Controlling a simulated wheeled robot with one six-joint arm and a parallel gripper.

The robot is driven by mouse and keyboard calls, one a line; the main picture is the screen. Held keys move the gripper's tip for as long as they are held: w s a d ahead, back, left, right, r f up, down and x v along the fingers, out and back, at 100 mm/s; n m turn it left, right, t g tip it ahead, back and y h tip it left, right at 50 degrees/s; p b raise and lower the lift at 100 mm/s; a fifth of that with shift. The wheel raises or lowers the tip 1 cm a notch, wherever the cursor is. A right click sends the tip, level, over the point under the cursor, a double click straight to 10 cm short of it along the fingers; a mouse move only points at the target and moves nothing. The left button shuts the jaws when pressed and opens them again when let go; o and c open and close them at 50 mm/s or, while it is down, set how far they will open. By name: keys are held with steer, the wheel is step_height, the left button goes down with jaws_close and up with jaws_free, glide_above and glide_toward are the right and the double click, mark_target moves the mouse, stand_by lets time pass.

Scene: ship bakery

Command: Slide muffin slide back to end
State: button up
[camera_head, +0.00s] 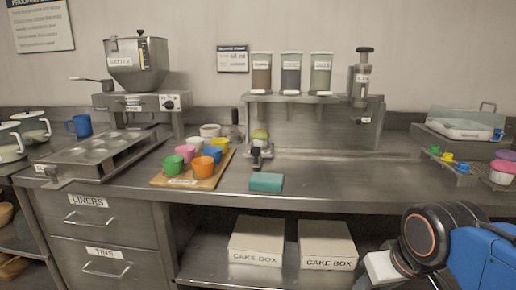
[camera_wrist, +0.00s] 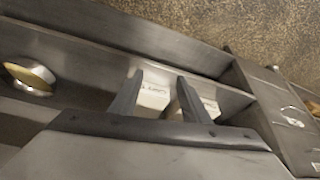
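The muffin slide appears to be the small carriage with a black knob (camera_head: 256,153) at the front of the steel topping stand (camera_head: 300,125) on the counter. How far the slide can travel cannot be made out. My arm is at the lower right of the head view, in front of the counter and well apart from the slide. My gripper (camera_wrist: 157,76) shows in the wrist view with two dark fingers apart and nothing between them. The slide is not in the wrist view.
A teal sponge (camera_head: 266,182) lies in front of the stand. A wooden board (camera_head: 190,183) with several coloured cups is left of it. A batter hopper (camera_head: 136,65) and muffin tin (camera_head: 100,147) are farther left. Cake boxes (camera_head: 257,242) sit below. The counter right of the sponge is clear.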

steer(key=w+a+r+n+y, duration=0.15)
steer(key=w+a+r, duration=0.25)
steer(key=w+r, duration=0.55)
steer(key=w+a+r+n, duration=0.25)
steer(key=w+r, duration=0.35)
steer(key=r, duration=0.6)
steer(key=n+g+y, duration=0.1)
steer(key=n, duration=0.2)
glide_toward(256, 149)
steer(key=x, duration=0.8)
steer(key=shift+w+f, duration=0.2)
steer(key=shift+w, duration=0.05)
jaws_close()
